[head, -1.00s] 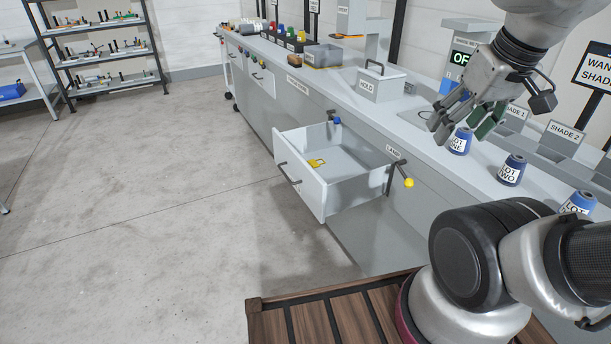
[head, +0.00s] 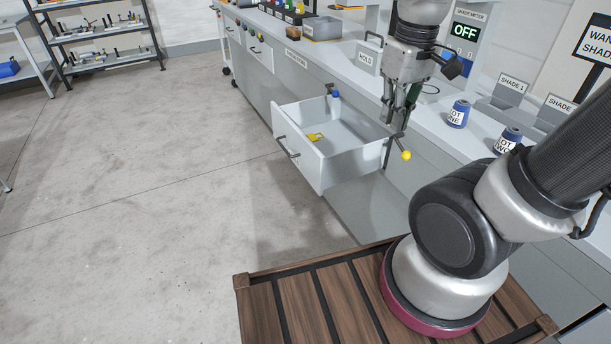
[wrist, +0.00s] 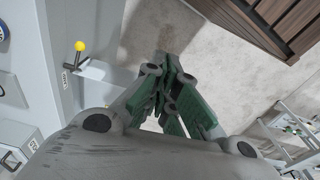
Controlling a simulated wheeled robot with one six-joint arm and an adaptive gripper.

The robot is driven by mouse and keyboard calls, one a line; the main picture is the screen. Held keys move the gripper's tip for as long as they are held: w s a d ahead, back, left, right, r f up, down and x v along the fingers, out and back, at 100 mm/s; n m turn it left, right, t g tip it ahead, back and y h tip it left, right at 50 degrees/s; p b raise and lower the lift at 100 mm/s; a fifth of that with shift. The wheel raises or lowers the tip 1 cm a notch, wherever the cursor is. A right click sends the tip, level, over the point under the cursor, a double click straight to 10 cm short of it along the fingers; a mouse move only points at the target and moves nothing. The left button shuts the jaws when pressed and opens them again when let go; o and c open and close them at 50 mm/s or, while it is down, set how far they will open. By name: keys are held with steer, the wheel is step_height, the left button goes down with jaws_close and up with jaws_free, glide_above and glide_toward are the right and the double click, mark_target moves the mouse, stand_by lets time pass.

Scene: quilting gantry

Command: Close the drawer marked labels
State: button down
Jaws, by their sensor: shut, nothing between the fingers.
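One white drawer (head: 308,170) stands pulled out from the grey bench, with a dark bar handle (head: 287,147) on its front. No marking on it is readable from here, so I cannot tell whether it is marked labels. A small yellow item (head: 315,136) and a blue one (head: 335,94) show at the drawer. My gripper (head: 394,128) points down near the bench edge, right of the drawer's rear end and apart from its front. In the wrist view my gripper (wrist: 172,65) has its green-padded fingers together and empty.
A lever with a yellow knob (head: 406,155) sticks out just below my gripper; it also shows in the wrist view (wrist: 80,46). Blue spools (head: 459,113) and a box marked HOLD (head: 368,58) stand on the bench. The floor (head: 150,190) before the drawer is clear.

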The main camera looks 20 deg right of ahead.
steer(key=w+a+f+n+g+h, duration=0.1)
steer(key=w+a+f+n+h, duration=0.3)
steer(key=w+a+f+n, duration=0.7)
steer(key=w+a+f+n+h, duration=0.3)
steer(key=w+a+f+h, duration=0.3)
steer(key=f, duration=1.1)
steer(key=n+t+y, duration=0.1)
steer(key=n+t, duration=0.1)
steer(key=n, duration=0.1)
glide_toward(318, 184)
step_height(318, 184, down, 4)
steer(key=d, duration=0.2)
steer(key=shift+w+d+r, duration=0.15)
steer(key=shift+w+d, duration=0.3)
steer(key=shift+d, duration=0.1)
steer(key=shift+d, duration=0.15)
